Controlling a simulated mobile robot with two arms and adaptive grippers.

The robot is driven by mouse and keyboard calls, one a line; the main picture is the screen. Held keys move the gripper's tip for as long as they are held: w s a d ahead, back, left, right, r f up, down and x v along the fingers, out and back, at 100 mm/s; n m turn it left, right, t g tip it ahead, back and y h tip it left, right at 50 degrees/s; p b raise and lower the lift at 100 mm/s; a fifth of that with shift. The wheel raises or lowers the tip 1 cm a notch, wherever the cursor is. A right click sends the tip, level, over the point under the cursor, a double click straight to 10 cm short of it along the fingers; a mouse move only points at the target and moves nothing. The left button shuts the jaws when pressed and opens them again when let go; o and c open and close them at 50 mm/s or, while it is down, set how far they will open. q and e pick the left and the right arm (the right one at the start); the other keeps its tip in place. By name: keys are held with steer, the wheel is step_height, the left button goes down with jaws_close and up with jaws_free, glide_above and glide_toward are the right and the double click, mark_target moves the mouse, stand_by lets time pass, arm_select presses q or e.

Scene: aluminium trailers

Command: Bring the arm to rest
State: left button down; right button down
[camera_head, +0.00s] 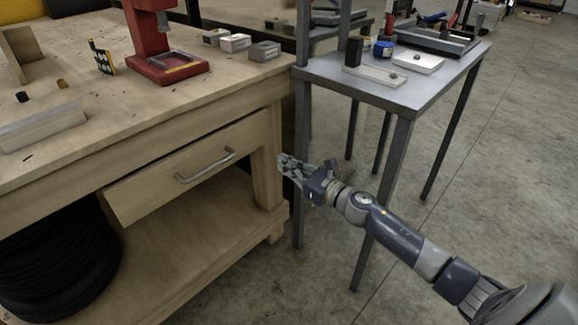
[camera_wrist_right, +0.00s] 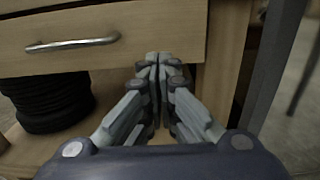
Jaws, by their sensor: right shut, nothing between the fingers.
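My right gripper (camera_head: 289,167) is shut and empty, in front of the right end of the wooden workbench. Its arm reaches in from the lower right of the head view. In the right wrist view the fingers (camera_wrist_right: 159,62) meet and point at the right part of the drawer front. I cannot tell whether they touch it. The drawer (camera_head: 190,167) stands out a little from the bench and has a metal handle (camera_head: 205,166), to the left of the gripper. The handle also shows in the right wrist view (camera_wrist_right: 72,44). My left gripper is not in view.
A red press (camera_head: 153,50) and small blocks (camera_head: 235,43) stand on the workbench (camera_head: 110,110). Black tyres (camera_head: 60,262) lie below. Open floor (camera_head: 500,190) is at right.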

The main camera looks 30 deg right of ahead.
steer(key=shift+s+d, duration=0.1)
steer(key=shift+s, duration=0.3)
